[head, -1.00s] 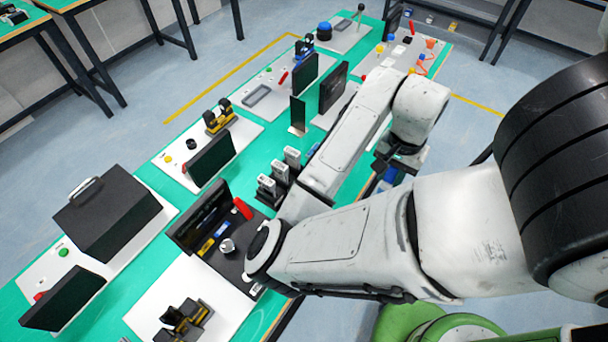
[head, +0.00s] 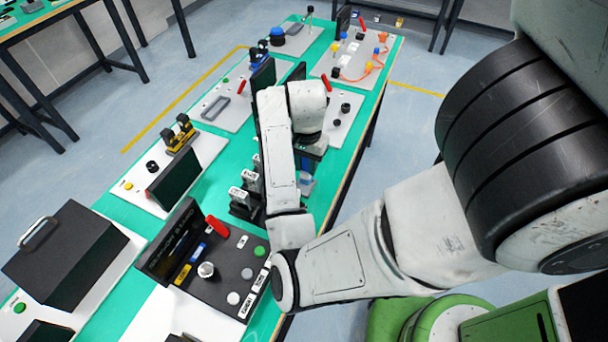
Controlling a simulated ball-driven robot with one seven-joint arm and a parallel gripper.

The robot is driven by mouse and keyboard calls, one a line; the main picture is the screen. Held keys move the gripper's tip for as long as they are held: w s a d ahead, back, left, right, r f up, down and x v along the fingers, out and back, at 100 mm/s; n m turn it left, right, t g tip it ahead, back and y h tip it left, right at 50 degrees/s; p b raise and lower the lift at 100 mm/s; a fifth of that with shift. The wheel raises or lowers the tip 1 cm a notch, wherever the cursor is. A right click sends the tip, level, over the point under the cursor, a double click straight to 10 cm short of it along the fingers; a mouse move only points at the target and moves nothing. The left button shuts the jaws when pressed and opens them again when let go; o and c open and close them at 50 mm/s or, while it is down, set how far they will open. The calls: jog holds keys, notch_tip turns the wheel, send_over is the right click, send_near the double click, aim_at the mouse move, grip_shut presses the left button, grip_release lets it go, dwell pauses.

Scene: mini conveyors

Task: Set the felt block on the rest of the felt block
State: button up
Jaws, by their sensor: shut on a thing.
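My gripper (head: 312,148) is a small dark shape under the white wrist, over the green bench near its right edge. My own wrist and forearm largely cover it. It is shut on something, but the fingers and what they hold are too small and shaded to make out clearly. A small bluish thing (head: 306,183) shows just below the gripper; I cannot tell whether it is the felt block or its rest. No other felt block or rest can be picked out.
Small upright stands with pale tops (head: 241,196) are left of my forearm, partly hidden. A dark control panel (head: 231,262) with knobs and an upright screen (head: 170,240) stands nearer. A board with black knobs (head: 345,113) lies beyond the gripper. The bench's right edge is close.

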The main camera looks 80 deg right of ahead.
aim_at(304, 172)
jog(key=shift+w+f, duration=0.15)
jog(key=shift+f, duration=0.05)
jog(key=shift+w+d+f+p, duration=0.1)
jog(key=shift+f+p, duration=0.1)
jog(key=shift+f, duration=0.7)
jog(key=shift+w+d+f+p, duration=0.1)
jog(key=shift+f+p, duration=0.05)
jog(key=shift+f, duration=0.7)
jog(key=shift+f, duration=0.1)
jog(key=o, duration=0.9)
jog(key=shift+o, duration=0.2)
